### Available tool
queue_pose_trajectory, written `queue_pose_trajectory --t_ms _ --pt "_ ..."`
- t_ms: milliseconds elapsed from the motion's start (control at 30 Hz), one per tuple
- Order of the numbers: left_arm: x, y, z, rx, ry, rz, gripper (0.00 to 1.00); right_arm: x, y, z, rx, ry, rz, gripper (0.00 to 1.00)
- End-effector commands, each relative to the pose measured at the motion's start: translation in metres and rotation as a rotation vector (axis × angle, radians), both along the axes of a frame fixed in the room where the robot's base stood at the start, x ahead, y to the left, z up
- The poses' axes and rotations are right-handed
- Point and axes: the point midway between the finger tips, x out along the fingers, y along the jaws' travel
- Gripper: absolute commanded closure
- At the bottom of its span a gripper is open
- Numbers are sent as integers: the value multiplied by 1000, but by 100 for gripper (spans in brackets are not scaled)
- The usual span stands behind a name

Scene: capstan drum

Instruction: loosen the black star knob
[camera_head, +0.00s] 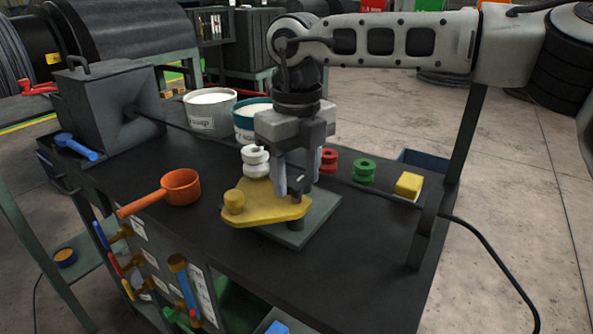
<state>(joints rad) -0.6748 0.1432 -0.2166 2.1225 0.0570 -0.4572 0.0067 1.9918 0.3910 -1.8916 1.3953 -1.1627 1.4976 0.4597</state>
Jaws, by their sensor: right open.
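My right gripper (290,190) comes down from above, pointing downward, with its fingers apart. Its tips are over the right part of a yellow plate (262,207), which sits on a flat grey base (322,214). A yellow round peg (233,202) stands at the plate's left corner. I cannot make out the black star knob clearly; a small dark shape shows by the fingertips, and the fingers hide part of that spot. I cannot tell whether the fingers touch anything. My left gripper is not in view.
A white spool (255,161) stands behind the plate. Red (328,160) and green (364,171) spools and a yellow block (408,186) are to the right. A black cable crosses the bench. An orange ladle (180,187) lies left; two buckets (210,122) stand behind. The front right bench top is clear.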

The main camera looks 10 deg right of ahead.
Motion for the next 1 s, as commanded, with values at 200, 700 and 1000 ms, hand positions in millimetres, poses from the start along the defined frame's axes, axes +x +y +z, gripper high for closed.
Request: queue_pose_trajectory --t_ms 200,700,1000 --pt "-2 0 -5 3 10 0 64 0 0 0 0 0 -1 55" --pt "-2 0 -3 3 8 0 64 0 0 0 0 2 45 84" --pt "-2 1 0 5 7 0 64 0 0 0 0 3 243 84"
